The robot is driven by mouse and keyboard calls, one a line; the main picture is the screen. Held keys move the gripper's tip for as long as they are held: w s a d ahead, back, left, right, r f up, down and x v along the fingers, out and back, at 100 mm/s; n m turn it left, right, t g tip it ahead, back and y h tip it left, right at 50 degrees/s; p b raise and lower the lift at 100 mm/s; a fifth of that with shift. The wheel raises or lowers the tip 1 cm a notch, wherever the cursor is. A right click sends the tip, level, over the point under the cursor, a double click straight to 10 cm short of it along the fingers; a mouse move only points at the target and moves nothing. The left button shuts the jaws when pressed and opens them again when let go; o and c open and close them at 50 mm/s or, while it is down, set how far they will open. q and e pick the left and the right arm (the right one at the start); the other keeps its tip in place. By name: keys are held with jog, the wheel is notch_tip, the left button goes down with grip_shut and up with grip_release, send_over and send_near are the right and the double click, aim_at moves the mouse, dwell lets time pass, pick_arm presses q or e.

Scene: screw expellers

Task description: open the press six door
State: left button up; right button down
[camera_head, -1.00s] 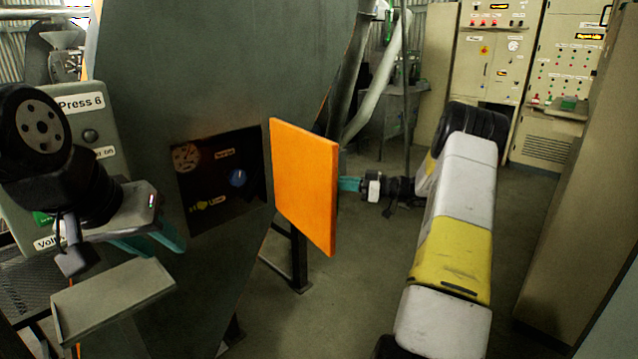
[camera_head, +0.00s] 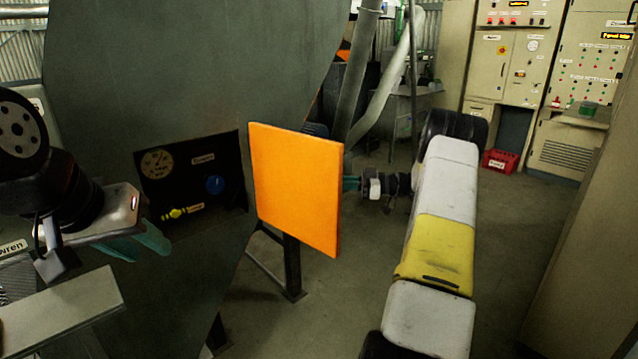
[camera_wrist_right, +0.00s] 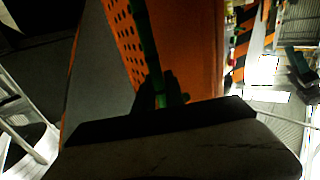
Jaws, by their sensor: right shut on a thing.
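The orange press door (camera_head: 296,190) stands swung out from the dark recess (camera_head: 195,185) in the grey press body, its flat face towards the head camera. The recess shows a gauge, a blue knob and a yellow valve.
A grey press leg (camera_head: 292,265) stands below the door. Beige control cabinets (camera_head: 515,65) line the back right, with a red crate (camera_head: 499,161) on the floor. A tall beige cabinet (camera_head: 585,215) stands at the near right. Open floor lies between the door and the cabinets.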

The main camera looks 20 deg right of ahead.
jog(key=shift+a, duration=0.1)
jog(key=c, duration=1.4)
grip_release()
jog(key=v, duration=0.7)
jog(key=shift+d, duration=0.4)
jog(key=shift+s, duration=0.1)
